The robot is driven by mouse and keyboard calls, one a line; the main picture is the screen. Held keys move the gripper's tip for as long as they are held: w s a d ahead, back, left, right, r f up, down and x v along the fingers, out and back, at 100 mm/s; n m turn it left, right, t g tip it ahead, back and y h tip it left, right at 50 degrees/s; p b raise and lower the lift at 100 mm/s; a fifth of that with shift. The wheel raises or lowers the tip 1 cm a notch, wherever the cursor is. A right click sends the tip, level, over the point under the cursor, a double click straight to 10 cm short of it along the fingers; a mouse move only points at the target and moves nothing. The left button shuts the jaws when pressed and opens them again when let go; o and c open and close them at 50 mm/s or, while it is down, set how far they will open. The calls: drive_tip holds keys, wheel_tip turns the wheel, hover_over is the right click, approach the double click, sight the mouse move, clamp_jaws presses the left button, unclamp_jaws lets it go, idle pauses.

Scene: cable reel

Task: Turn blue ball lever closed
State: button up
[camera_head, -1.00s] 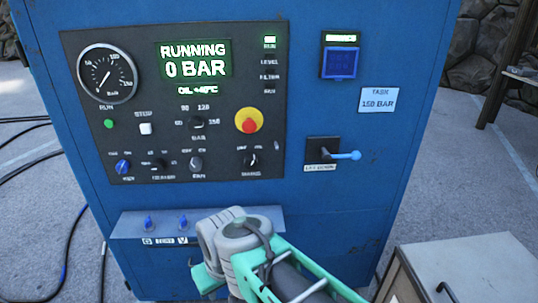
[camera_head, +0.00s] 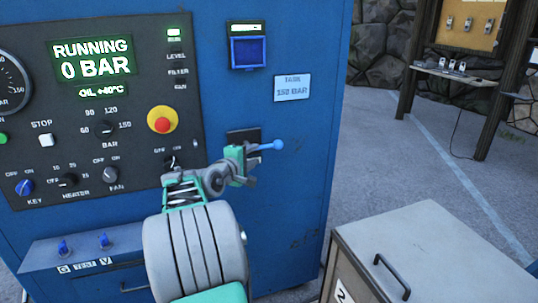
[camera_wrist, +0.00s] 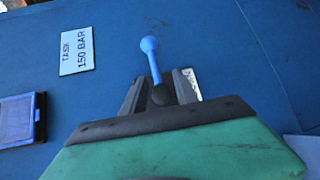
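The blue ball lever (camera_head: 268,147) sticks out to the right from its black mount (camera_head: 243,134) on the front of the blue cabinet, nearly level with its ball slightly raised. In the wrist view the lever (camera_wrist: 150,58) points up, with its dark hub near the fingers. My gripper (camera_head: 246,166) is at the lever's mount and hides part of it and the label below. In the wrist view my gripper (camera_wrist: 161,84) has its fingers apart, one on each side of the lever's lower part. Whether a finger touches the lever cannot be told.
The cabinet's panel with a red-yellow stop button (camera_head: 162,119) and knobs lies left of my gripper. The white task label (camera_head: 292,87) is above the lever. A beige drawer cabinet (camera_head: 425,245) stands at the lower right.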

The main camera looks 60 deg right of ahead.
sight(268, 147)
drive_tip(key=shift+g, duration=0.4)
drive_tip(key=d, duration=0.3)
drive_tip(key=s+d, duration=0.1)
drive_tip(key=d, duration=0.2)
drive_tip(key=d+p, duration=0.1)
drive_tip(key=d, duration=0.2)
drive_tip(key=shift+s+f, duration=0.2)
drive_tip(key=shift+s, duration=0.05)
clamp_jaws()
